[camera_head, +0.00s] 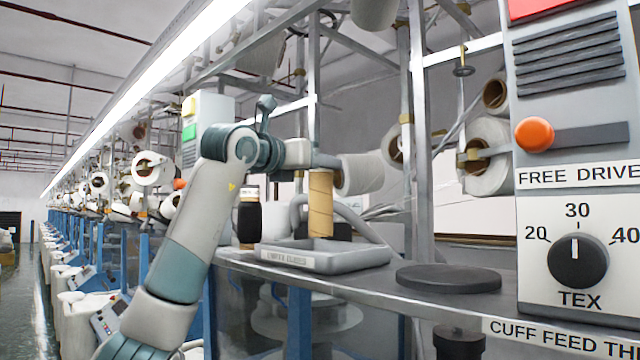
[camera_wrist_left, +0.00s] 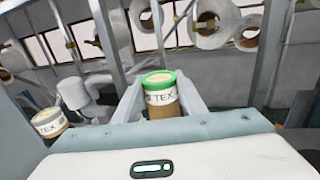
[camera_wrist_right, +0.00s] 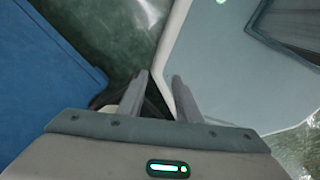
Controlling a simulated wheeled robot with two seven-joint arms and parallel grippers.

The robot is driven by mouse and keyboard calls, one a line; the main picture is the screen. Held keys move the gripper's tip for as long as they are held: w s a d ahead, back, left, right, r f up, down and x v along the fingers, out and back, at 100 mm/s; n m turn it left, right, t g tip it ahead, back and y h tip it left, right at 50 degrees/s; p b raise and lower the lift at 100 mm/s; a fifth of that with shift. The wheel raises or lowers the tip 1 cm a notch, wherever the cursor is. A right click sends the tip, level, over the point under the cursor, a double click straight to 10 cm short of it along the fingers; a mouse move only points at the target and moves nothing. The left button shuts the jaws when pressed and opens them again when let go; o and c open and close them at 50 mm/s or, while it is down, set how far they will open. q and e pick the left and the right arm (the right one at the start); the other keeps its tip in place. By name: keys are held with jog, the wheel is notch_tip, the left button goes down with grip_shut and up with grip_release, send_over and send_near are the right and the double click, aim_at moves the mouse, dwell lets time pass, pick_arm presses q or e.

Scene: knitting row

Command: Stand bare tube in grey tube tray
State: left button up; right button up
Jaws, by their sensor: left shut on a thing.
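The bare brown cardboard tube (camera_head: 320,205) is upright in my left gripper (camera_head: 325,162). In the left wrist view the tube (camera_wrist_left: 162,97) has a green rim and a white TEX label, and the fingers of my left gripper (camera_wrist_left: 160,100) are shut on its sides. The grey tube tray (camera_head: 325,263) lies on the machine shelf. The tube's lower end is over or in the tray; I cannot tell whether it touches the floor. My right gripper (camera_wrist_right: 160,78) is open and empty in the right wrist view, away from the tray.
A black-wound tube (camera_head: 249,218) stands left of the tray. A round dark plate (camera_head: 445,278) lies to the right on the shelf (camera_head: 405,306). A curved grey bar (camera_head: 352,212) and a dark object are behind the tube. A control panel (camera_head: 575,200) is at right.

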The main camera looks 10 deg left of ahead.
aim_at(312, 184)
pick_arm(q)
jog(key=shift+f, duration=0.15)
jog(key=shift+f+p, duration=0.85)
jog(key=shift+f, duration=1.15)
jog(key=o, duration=1.3)
